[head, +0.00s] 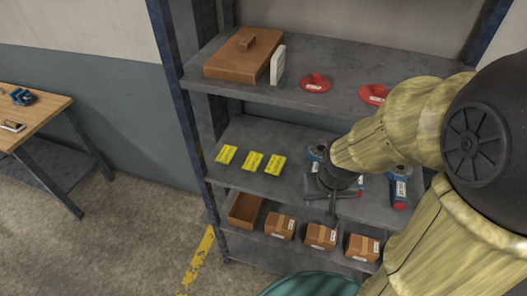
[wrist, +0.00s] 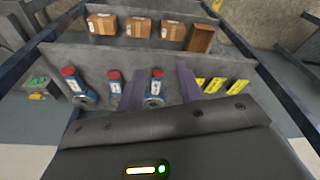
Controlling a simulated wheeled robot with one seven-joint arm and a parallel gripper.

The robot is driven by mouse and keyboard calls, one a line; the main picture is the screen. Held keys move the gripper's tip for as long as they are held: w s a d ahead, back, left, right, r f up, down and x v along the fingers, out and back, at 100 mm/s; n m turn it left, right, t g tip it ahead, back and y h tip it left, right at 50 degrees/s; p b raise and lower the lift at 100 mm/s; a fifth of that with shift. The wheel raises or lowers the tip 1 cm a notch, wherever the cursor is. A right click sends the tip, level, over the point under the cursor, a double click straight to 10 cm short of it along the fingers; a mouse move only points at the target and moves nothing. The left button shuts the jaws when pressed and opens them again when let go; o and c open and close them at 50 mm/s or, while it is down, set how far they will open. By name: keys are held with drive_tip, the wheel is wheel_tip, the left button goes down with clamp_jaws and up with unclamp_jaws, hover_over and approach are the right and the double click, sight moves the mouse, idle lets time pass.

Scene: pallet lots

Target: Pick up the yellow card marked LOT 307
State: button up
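Three yellow cards lie in a row on the middle shelf board: a left one (head: 226,154), a middle one (head: 251,161) and a right one (head: 275,165). Their print is too small to read, so I cannot tell which is LOT 307. In the wrist view the cards (wrist: 215,85) lie just right of the fingers. My gripper (head: 333,196) is over the same shelf, to the right of the cards, among blue-and-red parts. In the wrist view my gripper (wrist: 160,88) has its two fingers apart, with nothing held between them.
Blue parts with red ends (head: 400,190) stand around my gripper; one (wrist: 155,84) shows between the fingers. The upper shelf (head: 340,60) overhangs behind. Cardboard boxes (head: 320,236) and an open brown bin (head: 244,210) are on the lower shelf. A blue post (head: 180,100) bounds the left side.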

drive_tip(key=shift+w, duration=0.15)
